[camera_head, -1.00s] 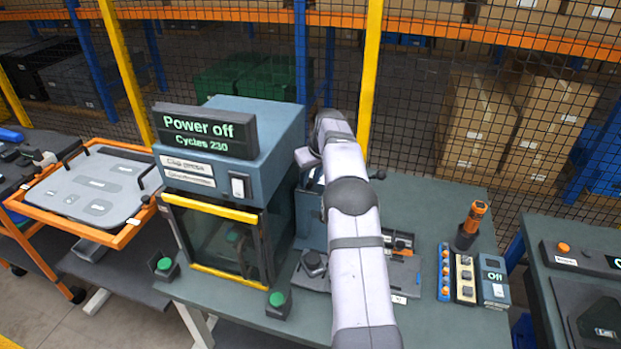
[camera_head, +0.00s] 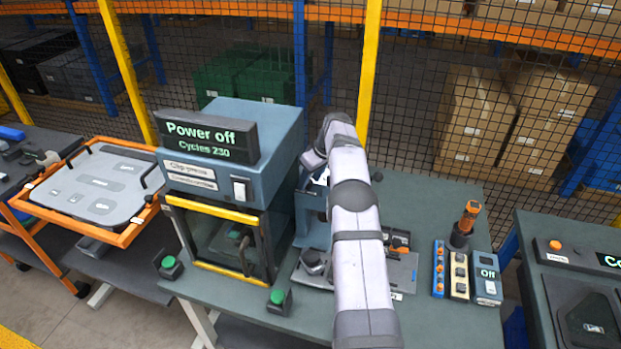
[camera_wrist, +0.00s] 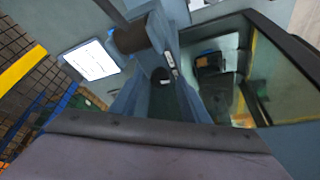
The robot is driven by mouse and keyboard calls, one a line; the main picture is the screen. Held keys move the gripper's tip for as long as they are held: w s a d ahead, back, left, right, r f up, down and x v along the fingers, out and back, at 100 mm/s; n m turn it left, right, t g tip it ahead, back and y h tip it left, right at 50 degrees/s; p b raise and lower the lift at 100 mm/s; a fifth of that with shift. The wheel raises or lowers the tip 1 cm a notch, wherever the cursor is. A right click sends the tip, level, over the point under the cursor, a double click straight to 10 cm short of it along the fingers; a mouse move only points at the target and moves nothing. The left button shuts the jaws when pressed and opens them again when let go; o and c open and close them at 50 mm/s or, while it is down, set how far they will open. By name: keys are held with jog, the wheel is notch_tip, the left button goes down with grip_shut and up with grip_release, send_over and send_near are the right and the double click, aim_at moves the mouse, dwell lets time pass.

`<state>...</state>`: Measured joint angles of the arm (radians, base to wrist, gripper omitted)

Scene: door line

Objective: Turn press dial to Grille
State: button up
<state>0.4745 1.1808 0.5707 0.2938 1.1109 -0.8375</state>
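The press (camera_head: 277,127) is a blue-grey box on the green-grey bench. Its display (camera_head: 208,135) reads "Power off" and "Cycles 230". Two pale labels (camera_head: 190,175) and a white switch (camera_head: 241,190) are on its front. Its glazed door (camera_head: 222,243) looks closed, with yellow bars above and below. I cannot make out a dial on it. My arm's end (camera_head: 318,160) is just right of the press; its fingers are hidden there. In the wrist view, a dark body of mine fills the bottom, and I cannot tell finger opening. A dark round part (camera_wrist: 130,38) sits on a blue-grey fixture.
Two green buttons (camera_head: 279,297) (camera_head: 171,263) stand before the press. Right of my arm are control boxes (camera_head: 487,285), one showing "Off", and an orange-handled tool (camera_head: 466,222). An orange-framed tray (camera_head: 98,185) is at left. Mesh fencing with a yellow post (camera_head: 368,65) stands behind.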

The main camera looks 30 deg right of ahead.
jog(key=shift+r, duration=0.15)
jog(key=shift+s+d+r+b, duration=0.15)
jog(key=shift+s+r+b, duration=0.2)
jog(key=shift+r+b, duration=0.35)
jog(key=shift+b+v, duration=1.1)
jog(key=shift+v, duration=1.65)
